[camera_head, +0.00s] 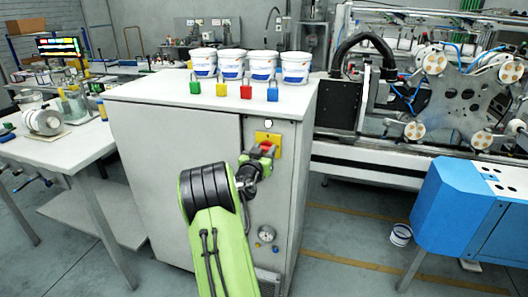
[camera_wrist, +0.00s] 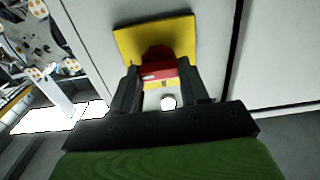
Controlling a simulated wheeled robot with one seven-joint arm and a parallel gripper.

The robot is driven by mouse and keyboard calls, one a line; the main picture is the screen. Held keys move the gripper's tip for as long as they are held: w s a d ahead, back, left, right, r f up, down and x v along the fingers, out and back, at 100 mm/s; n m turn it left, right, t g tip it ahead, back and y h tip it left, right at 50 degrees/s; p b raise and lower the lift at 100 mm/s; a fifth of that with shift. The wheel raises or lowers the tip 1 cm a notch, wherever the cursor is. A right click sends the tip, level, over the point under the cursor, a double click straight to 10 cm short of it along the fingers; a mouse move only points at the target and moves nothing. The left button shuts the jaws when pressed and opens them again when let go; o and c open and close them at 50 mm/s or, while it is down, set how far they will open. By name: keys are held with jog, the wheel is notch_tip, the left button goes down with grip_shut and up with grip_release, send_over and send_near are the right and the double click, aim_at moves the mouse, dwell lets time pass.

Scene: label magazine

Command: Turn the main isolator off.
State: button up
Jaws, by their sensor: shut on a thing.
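The main isolator is a red handle (camera_head: 267,147) on a yellow plate (camera_head: 276,139), on the front of the grey cabinet (camera_head: 165,135). In the wrist view the red handle (camera_wrist: 160,70) stands out from the yellow plate (camera_wrist: 180,38), which looks tilted there. My gripper (camera_head: 258,157) is at the isolator, and in the wrist view its two dark fingers (camera_wrist: 163,90) are on either side of the red handle, shut on it. Part of the handle is hidden by the fingers.
Padlocks in green (camera_head: 195,87), yellow (camera_head: 222,89), red (camera_head: 246,91) and blue (camera_head: 272,92) stand on the cabinet top before several white tubs (camera_head: 232,66). A round gauge (camera_head: 266,233) sits lower on the cabinet front. A blue machine (camera_head: 465,205) stands at right.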

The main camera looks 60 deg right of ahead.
jog(key=shift+n, duration=0.3)
jog(key=shift+w+f+n+p, duration=0.15)
jog(key=shift+n+p, duration=0.85)
jog(key=shift+n, duration=3.3)
jog(key=shift+w+f+n+p, duration=0.1)
jog(key=shift+n+p, duration=0.9)
jog(key=shift+n, duration=3.3)
jog(key=o, duration=1.1)
jog(key=shift+c, duration=0.2)
jog(key=shift+a, duration=0.1)
